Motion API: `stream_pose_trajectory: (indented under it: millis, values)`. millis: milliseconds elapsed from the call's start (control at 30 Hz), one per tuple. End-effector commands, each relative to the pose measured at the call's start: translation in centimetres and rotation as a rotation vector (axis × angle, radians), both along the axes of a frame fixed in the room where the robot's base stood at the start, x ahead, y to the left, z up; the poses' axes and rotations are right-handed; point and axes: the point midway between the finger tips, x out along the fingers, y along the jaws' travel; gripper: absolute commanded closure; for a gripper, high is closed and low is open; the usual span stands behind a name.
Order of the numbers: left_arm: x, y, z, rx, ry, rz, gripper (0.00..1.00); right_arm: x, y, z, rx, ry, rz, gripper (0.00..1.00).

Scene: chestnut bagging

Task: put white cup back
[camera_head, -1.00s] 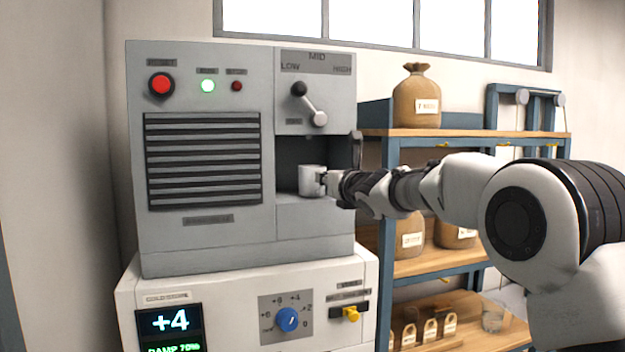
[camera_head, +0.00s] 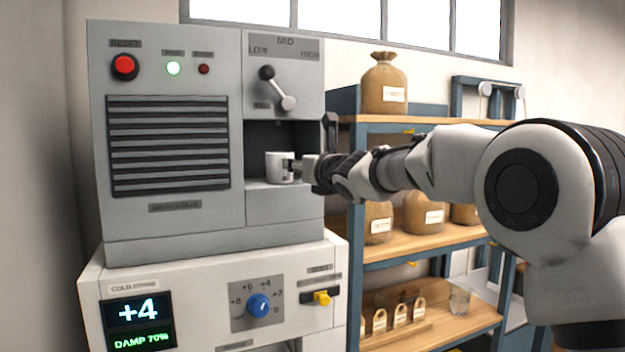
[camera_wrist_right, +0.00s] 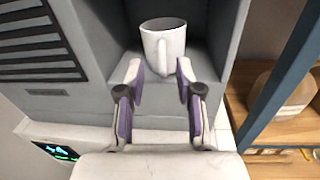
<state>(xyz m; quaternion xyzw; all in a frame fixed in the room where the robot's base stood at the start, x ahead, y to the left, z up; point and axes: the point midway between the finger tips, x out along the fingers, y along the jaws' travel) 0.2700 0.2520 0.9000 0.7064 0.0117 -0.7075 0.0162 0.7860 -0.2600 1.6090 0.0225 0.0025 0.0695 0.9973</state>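The white cup (camera_head: 277,168) stands upright on the floor of the open recess in the grey machine (camera_head: 222,210). In the right wrist view the cup (camera_wrist_right: 165,40) shows its handle towards me. My right gripper (camera_head: 294,166) is at the mouth of the recess, beside the cup on its handle side. In the right wrist view my right gripper (camera_wrist_right: 160,70) is open, with one fingertip on each side of the handle and a gap to both. My left gripper is not in view.
The recess walls close in around the cup. A lever (camera_head: 278,88) sits above it. A blue-framed shelf (camera_head: 430,243) with brown sacks (camera_head: 384,84) stands to the right, behind my right arm. A lower unit (camera_head: 215,290) has a blue knob (camera_head: 258,305) and a yellow switch (camera_head: 322,297).

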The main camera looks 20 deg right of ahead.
Motion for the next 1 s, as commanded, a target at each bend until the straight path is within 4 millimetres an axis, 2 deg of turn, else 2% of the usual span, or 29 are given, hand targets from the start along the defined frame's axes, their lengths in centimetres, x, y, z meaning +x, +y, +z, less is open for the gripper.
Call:
stream_pose_trajectory:
  millis: [33,100,200,333,467,1000]
  values:
    - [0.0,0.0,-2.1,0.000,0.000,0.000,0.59,-1.4,-0.2,-0.9,0.001,-0.004,0.000,0.65]
    - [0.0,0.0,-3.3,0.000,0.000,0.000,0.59,-3.4,-0.5,-0.9,0.001,-0.005,0.000,0.65]
    - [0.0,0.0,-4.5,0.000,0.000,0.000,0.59,-5.7,-0.8,-0.7,0.000,-0.003,0.000,0.65]
    - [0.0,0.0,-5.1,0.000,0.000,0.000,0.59,-7.7,-1.1,-0.3,0.000,-0.002,0.000,0.65]
    - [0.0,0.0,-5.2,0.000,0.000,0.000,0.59,-8.4,-1.2,-0.1,0.000,0.000,0.000,0.65]
    - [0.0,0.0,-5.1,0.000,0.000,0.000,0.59,-8.3,-1.2,0.0,0.000,0.000,0.000,0.65]
